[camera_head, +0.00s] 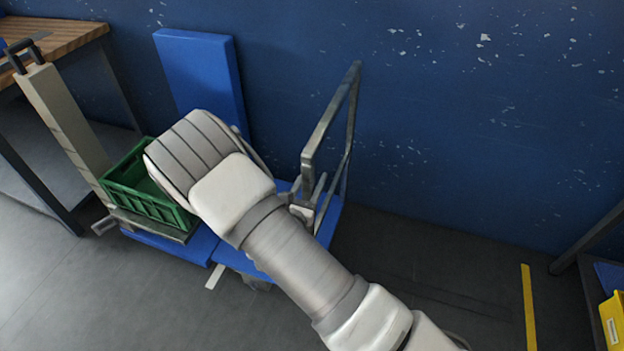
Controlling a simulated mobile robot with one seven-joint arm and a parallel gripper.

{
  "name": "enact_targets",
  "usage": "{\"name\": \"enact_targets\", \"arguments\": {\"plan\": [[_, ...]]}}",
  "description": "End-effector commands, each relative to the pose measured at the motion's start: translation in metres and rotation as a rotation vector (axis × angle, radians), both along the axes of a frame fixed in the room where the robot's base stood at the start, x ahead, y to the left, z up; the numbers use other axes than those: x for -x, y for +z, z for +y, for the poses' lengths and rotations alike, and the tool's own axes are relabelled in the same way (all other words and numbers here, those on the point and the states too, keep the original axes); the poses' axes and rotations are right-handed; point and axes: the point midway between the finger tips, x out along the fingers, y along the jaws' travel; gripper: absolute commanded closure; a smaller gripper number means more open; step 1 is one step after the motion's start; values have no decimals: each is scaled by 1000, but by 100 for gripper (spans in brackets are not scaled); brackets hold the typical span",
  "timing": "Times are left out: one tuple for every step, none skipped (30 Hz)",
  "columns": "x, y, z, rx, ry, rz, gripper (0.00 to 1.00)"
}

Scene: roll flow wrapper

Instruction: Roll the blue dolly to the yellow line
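The blue dolly has a flat blue deck (327,220) and an upright grey metal push handle (331,112) at its right end. It stands on the floor close to the blue wall. The yellow line (528,306) is on the dark floor at the lower right, well to the right of the dolly with a gap of floor between. My arm crosses in front of the dolly and hides much of its deck. Small grey parts at the foot of the handle may be my gripper (314,190). Its fingers are too small and covered to tell open or shut.
A green crate (130,203) sits on a cart at the left, beside the dolly. A blue panel (203,77) leans on the wall. A wooden-topped bench (62,36) is at upper left. A yellow bin (612,325) is at the right edge. Floor between dolly and line looks clear.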

Motion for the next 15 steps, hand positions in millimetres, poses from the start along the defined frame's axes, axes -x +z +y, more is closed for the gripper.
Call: {"name": "enact_targets", "arguments": {"plan": [[0, 0, 0, 0, 0, 0, 64], [0, 0, 0, 0, 0, 0, 69], [0, 0, 0, 0, 0, 0, 76], [0, 0, 0, 0, 0, 0, 82], [0, 0, 0, 0, 0, 0, 87], [0, 0, 0, 0, 0, 0, 94], [0, 0, 0, 0, 0, 0, 100], [0, 0, 0, 0, 0, 0, 100], [0, 0, 0, 0, 0, 0, 100], [0, 0, 0, 0, 0, 0, 100], [0, 0, 0, 0, 0, 0, 100], [0, 0, 0, 0, 0, 0, 100], [0, 0, 0, 0, 0, 0, 100], [0, 0, 0, 0, 0, 0, 100], [0, 0, 0, 0, 0, 0, 100]]}}
